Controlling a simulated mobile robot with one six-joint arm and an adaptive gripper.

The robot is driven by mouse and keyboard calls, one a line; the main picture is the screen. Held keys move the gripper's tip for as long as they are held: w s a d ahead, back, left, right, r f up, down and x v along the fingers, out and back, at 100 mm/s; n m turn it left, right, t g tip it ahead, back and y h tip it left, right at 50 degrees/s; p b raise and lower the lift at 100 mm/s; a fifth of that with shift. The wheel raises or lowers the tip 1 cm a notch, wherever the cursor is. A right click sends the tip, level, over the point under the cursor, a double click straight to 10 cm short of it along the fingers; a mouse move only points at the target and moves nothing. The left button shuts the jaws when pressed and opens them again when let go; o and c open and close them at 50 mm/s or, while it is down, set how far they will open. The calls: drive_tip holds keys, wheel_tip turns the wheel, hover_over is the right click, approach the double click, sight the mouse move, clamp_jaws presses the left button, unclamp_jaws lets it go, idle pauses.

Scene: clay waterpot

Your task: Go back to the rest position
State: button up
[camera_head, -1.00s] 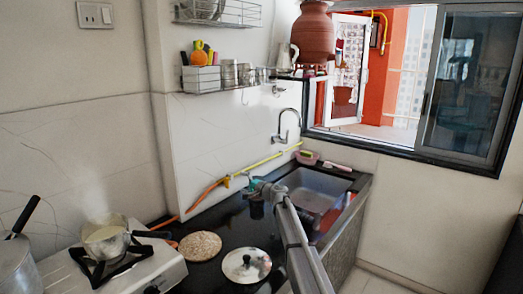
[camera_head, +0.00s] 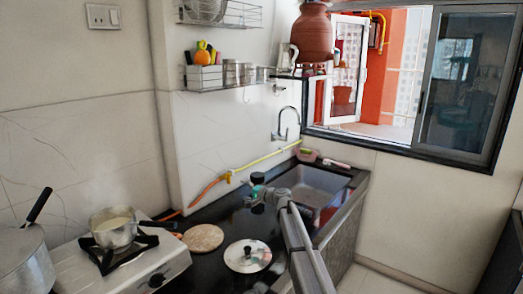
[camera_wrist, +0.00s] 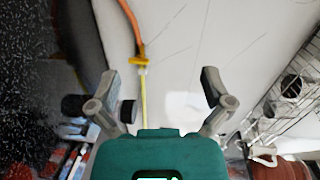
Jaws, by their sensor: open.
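My gripper (camera_wrist: 160,88) is open in the wrist view, its two grey fingers spread wide with nothing between them. In the head view my arm reaches from the bottom edge over the dark counter (camera_head: 215,222), and its end is near the left side of the sink (camera_head: 318,186). The fingers are too small there to make out clearly. A reddish-brown clay waterpot (camera_head: 313,38) stands high at the window's left side, apart from my gripper.
A saucepan (camera_head: 113,225) sits on the white stove (camera_head: 95,270), with a larger metal pot (camera_head: 22,262) at left. A round board (camera_head: 203,238) and a lid (camera_head: 246,256) lie on the counter. The tap (camera_head: 285,122) and hose (camera_head: 262,158) are by the wall.

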drive_tip(key=s+d+f+n+g+h, duration=0.1)
drive_tip(key=s+d+f+h, duration=0.1)
drive_tip(key=s, duration=0.5)
drive_tip(key=s+d+f+n+g+h, duration=0.2)
drive_tip(key=s+d+f, duration=0.2)
drive_tip(key=s, duration=0.4)
drive_tip(key=s+d+f+n+g+h, duration=0.2)
drive_tip(key=s+d+f, duration=0.1)
drive_tip(key=s+f, duration=0.2)
drive_tip(key=shift+s+d+f, duration=0.1)
drive_tip(key=shift+s+f, duration=0.05)
drive_tip(key=shift+s, duration=0.55)
drive_tip(key=shift+s+d+f, duration=0.1)
drive_tip(key=shift+s, duration=0.55)
drive_tip(key=s+d+f+n+g+h+b, duration=0.1)
drive_tip(key=s+d+f+g+h, duration=0.2)
drive_tip(key=s+d, duration=0.55)
drive_tip(key=s+d+f+g+h, duration=0.1)
drive_tip(key=s+d+f+h, duration=0.35)
drive_tip(key=s, duration=0.75)
wheel_tip(320, 180, down, 8)
drive_tip(key=s+d+b, duration=0.2)
drive_tip(key=s+b, duration=0.1)
drive_tip(key=b, duration=0.6)
wheel_tip(320, 180, up, 17)
drive_tip(key=p, duration=1.7)
drive_tip(key=shift+a+r+g, duration=0.15)
drive_tip(key=shift+a+g, duration=0.05)
drive_tip(key=shift+g, duration=0.1)
drive_tip(key=shift+w, duration=0.1)
